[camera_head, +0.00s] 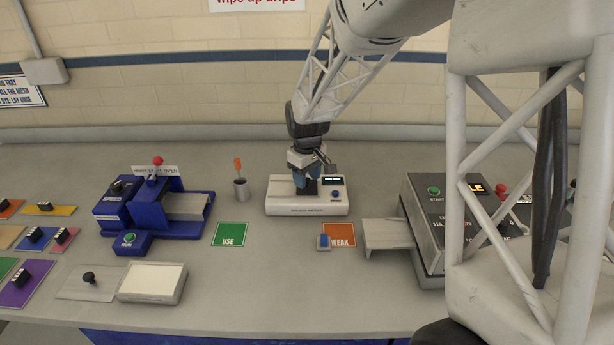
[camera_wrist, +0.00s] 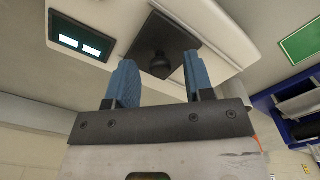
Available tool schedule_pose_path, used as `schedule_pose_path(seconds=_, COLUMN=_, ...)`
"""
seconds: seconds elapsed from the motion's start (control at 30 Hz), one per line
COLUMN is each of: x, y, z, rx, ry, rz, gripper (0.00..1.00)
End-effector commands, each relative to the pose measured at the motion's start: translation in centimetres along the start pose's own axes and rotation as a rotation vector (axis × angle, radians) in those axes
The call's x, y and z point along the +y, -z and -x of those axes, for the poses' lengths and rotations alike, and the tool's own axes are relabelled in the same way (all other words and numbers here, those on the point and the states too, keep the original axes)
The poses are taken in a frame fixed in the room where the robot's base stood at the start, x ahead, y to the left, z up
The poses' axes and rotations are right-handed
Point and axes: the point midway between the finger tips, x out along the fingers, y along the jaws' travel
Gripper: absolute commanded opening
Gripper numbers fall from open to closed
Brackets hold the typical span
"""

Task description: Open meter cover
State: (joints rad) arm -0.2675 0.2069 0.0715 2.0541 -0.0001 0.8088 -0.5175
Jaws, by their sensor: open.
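The meter (camera_head: 285,207) is a low white box on the middle of the bench, with a small lit display and a blue button at its right. Its cover is a dark square plate with a black knob (camera_wrist: 160,66), seen in the wrist view (camera_wrist: 184,32). The cover looks closed, lying flat on the white body. My gripper (camera_head: 310,185) is over the meter, pointing down. Its two blue fingers are apart, one on either side of the knob in the wrist view. I cannot tell whether either finger touches the knob.
A blue machine (camera_head: 135,208) and an orange-handled tool in a grey cup (camera_head: 241,190) stand left of the meter. A green card (camera_head: 230,234) and an orange card (camera_head: 339,229) lie in front. A grey machine (camera_head: 425,235) is at right. The wall is behind.

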Motion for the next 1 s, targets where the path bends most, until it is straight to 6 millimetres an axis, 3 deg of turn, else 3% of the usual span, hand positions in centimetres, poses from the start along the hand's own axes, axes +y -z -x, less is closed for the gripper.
schedule_pose_path(seconds=0.17, x=0.0, y=0.0, z=0.0, rx=0.000, ry=0.000, rz=0.000, gripper=0.48)
schedule_pose_path(seconds=0.4, x=0.0, y=0.0, z=0.0, rx=0.000, ry=0.000, rz=0.000, gripper=0.11)
schedule_pose_path(seconds=0.5, x=0.0, y=0.0, z=0.0, rx=0.000, ry=0.000, rz=0.000, gripper=0.00)
schedule_pose_path(seconds=0.77, x=-0.2, y=0.2, z=0.0, rx=0.000, ry=0.000, rz=0.001, gripper=0.00)
schedule_pose_path(seconds=1.0, x=-2.1, y=2.1, z=0.0, rx=0.000, ry=0.000, rz=0.003, gripper=0.00)
